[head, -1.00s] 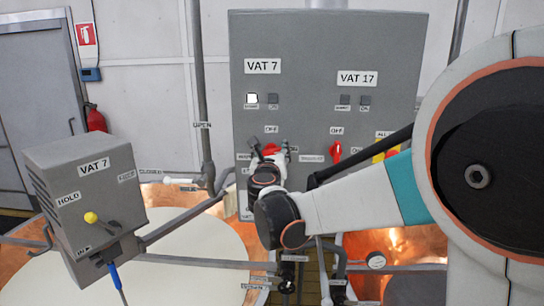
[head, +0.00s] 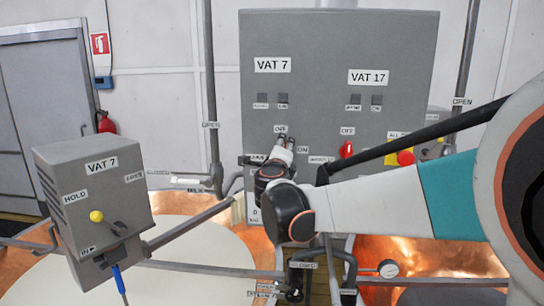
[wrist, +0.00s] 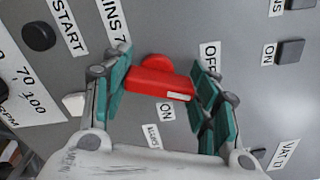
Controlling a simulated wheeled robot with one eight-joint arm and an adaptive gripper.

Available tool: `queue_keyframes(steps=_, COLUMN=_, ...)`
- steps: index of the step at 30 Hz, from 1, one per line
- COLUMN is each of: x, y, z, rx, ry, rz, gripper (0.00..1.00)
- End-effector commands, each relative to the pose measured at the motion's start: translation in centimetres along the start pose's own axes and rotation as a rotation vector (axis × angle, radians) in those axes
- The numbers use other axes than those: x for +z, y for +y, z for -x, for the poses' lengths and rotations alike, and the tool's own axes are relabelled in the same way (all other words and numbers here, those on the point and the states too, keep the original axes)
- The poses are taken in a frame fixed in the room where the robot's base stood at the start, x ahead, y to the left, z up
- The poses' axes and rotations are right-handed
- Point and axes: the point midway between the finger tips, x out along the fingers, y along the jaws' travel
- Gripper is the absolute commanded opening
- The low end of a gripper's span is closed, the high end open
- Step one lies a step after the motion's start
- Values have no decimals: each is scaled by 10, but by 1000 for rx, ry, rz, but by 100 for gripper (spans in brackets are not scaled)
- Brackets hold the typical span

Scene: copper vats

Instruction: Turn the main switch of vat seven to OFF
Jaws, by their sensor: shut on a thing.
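The grey control panel (head: 330,120) carries a VAT 7 column on its left and a VAT 17 column on its right. The vat seven main switch is a red handle (wrist: 158,85) in the wrist view, with the OFF label (wrist: 210,56) at its right and the ON label (wrist: 167,111) below. A white mark shows near the handle's right end, on the OFF side. My gripper (head: 284,145) is shut on this handle, its teal pads at both ends. In the head view my gripper hides the handle. Both VAT 7 lamps (head: 272,99) are dark.
The red VAT 17 switch (head: 346,149) and a red button on yellow (head: 404,157) are right of my gripper. A grey VAT 7 box (head: 95,195) with a yellow knob stands at left.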

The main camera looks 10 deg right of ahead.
Motion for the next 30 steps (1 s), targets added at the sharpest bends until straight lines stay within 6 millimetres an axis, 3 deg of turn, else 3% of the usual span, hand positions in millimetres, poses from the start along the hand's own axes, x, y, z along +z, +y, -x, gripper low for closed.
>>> queue_keyframes(steps=15, x=2, y=2, z=0, rx=1, ry=-2, rz=360, gripper=31)
queue_keyframes(steps=30, x=2, y=2, z=0, rx=1, ry=-2, rz=442, gripper=31)
